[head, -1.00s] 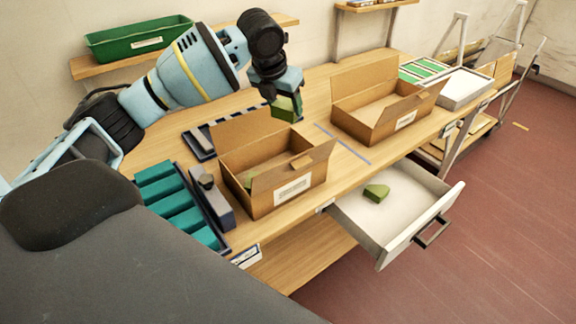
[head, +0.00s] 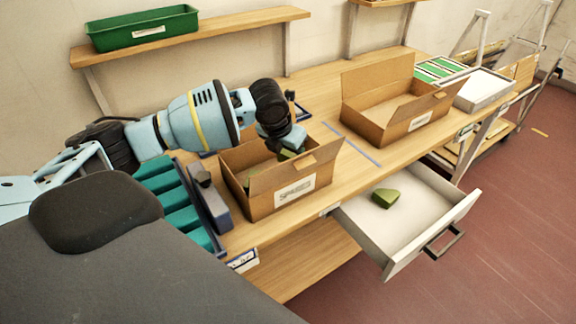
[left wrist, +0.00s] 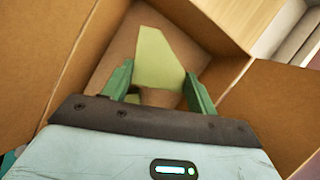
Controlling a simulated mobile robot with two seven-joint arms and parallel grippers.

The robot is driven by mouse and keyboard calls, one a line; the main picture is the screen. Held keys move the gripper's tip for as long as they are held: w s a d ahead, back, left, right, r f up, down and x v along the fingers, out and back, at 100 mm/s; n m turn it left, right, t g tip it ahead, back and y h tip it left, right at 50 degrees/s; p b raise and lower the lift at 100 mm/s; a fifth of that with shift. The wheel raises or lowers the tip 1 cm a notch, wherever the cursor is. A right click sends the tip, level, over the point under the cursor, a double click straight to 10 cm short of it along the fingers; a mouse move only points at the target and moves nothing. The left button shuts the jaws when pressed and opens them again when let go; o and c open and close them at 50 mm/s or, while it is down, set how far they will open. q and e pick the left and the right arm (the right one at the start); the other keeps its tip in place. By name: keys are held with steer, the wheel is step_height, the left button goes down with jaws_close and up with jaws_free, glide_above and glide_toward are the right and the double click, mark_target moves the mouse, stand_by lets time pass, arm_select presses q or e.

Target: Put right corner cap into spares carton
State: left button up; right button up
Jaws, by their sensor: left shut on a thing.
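The spares carton (head: 262,207), brown with open flaps and a SPARES label, stands on the bench. My left gripper (head: 283,146) is over the carton's opening, pointing down into it. It is shut on a green corner cap (head: 288,154). In the left wrist view the pale green cap (left wrist: 160,60) sits between the two green fingers, with carton walls around it. Another green cap (head: 385,198) lies in the open drawer (head: 428,205). Whether the held cap touches the carton floor is hidden. My right gripper is not in view.
A second open carton (head: 398,128) stands further right on the bench. Teal blocks (head: 178,205) in a rack lie left of the spares carton. A green bin (head: 145,28) sits on the wall shelf. A white tray (head: 487,92) is at the far right.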

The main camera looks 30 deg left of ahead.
mark_target(287, 158)
arm_select(q)
step_height(287, 158, down, 4)
steer(key=shift+f, duration=0.55)
steer(key=shift+f, duration=0.1)
steer(key=o, duration=0.9)
steer(key=shift+o, duration=0.2)
